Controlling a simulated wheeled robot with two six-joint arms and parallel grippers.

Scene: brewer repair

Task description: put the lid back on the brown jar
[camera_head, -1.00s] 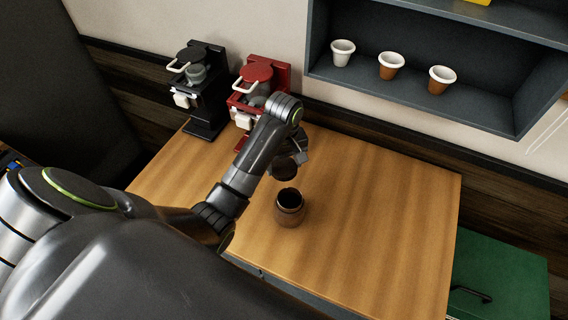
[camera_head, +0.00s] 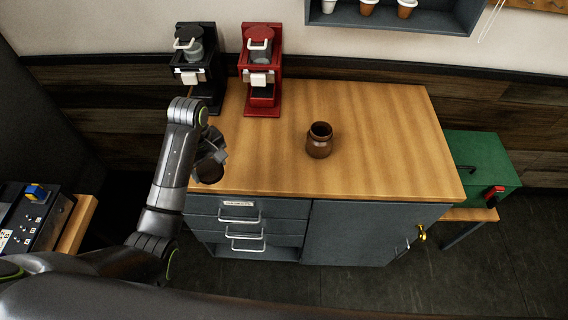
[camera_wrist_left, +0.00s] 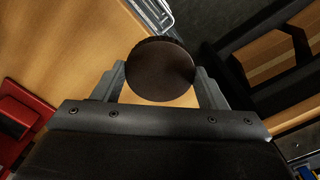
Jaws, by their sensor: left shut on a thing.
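The brown jar (camera_head: 320,141) stands upright and open on the wooden counter, its dark mouth facing up. My left gripper (camera_head: 209,165) is left of the jar, over the counter's left front edge. It is shut on the dark round lid (camera_head: 208,173), which is apart from the jar. In the left wrist view the lid (camera_wrist_left: 160,70) sits between the two fingers of the gripper (camera_wrist_left: 162,84), its flat round face showing. The jar is not seen in the wrist view. My right gripper is not in view.
A black brewer (camera_head: 197,62) and a red brewer (camera_head: 262,75) stand at the counter's (camera_head: 385,130) back left. Drawers (camera_head: 240,222) are below the front edge. A green case (camera_head: 475,165) is at the right. The counter around the jar is clear.

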